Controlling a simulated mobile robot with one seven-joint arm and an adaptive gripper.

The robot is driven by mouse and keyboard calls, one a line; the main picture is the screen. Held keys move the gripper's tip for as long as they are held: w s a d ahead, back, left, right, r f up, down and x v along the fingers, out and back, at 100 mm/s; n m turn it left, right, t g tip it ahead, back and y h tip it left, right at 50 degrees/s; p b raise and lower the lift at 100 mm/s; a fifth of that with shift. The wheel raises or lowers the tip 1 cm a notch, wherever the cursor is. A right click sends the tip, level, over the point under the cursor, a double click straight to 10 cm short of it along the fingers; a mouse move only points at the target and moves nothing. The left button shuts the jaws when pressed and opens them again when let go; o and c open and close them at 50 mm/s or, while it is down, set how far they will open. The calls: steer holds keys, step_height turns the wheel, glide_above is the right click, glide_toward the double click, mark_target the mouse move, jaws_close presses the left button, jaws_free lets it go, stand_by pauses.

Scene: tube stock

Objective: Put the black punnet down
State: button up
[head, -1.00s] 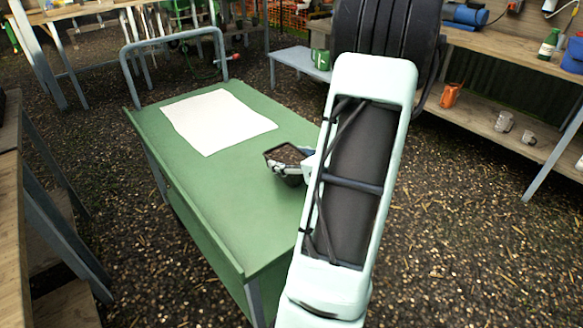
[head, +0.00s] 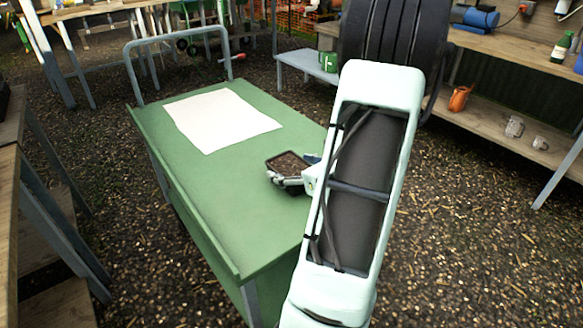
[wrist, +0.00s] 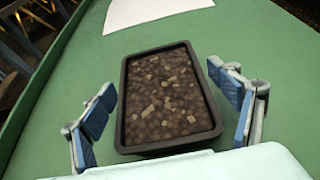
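The black punnet (wrist: 171,97) is filled with brown, lumpy contents and stands upright on the green cart top (wrist: 60,120). In the head view the punnet (head: 286,161) is near the cart's right edge, partly hidden by my gripper (head: 290,180). In the wrist view my gripper (wrist: 168,118) is open, with a blue-padded finger on each side of the punnet. A strip of green shows between each finger and the punnet's wall. The punnet's underside is hidden.
A white sheet (head: 220,120) lies on the cart farther back. The cart's grey handle (head: 180,40) rises at its far end. The cart's left and near parts are bare. A wooden bench with a shelf (head: 490,117) stands at right.

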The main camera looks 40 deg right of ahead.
steer(key=shift+r+p, duration=0.25)
steer(key=shift+p, duration=0.05)
steer(key=p+v, duration=0.2)
steer(key=v, duration=0.9)
steer(key=shift+s+a+r, duration=0.1)
steer(key=shift+s, duration=0.4)
steer(key=shift+p, duration=0.3)
